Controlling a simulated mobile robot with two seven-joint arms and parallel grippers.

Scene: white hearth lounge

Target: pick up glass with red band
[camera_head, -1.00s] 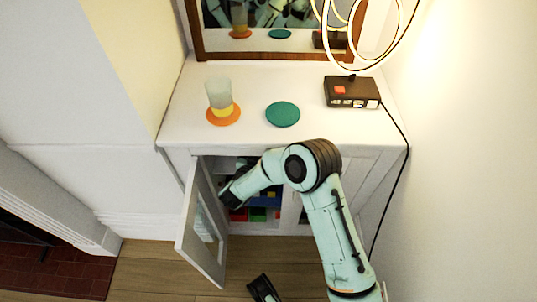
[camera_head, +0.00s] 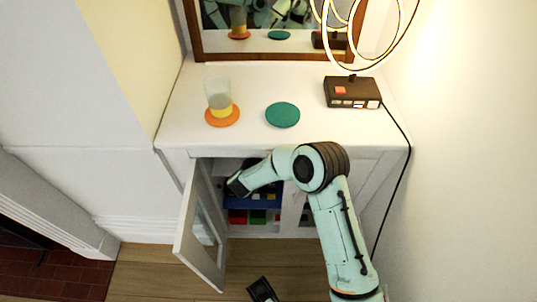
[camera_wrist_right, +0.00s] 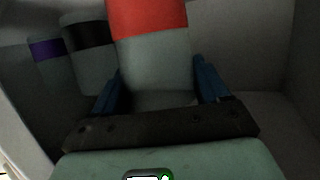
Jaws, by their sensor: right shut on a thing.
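The glass with the red band (camera_wrist_right: 155,60) stands between my right gripper's blue fingers in the right wrist view. It is a pale grey glass with a broad red band at the top of the picture. My right gripper (camera_wrist_right: 155,78) is shut on it, with a finger on each side. In the head view my right arm reaches into the open cabinet, where the gripper and this glass are hidden. A dark piece at the bottom edge (camera_head: 262,289) looks like part of my left gripper; its jaws cannot be made out.
Beside the held glass stand a black-banded glass (camera_wrist_right: 90,55) and a purple-banded glass (camera_wrist_right: 47,62). The cabinet door (camera_head: 203,235) hangs open on the left. On top are a yellow-banded glass (camera_head: 219,96) on an orange coaster (camera_head: 232,121), a green coaster (camera_head: 282,115) and a dark box (camera_head: 352,92).

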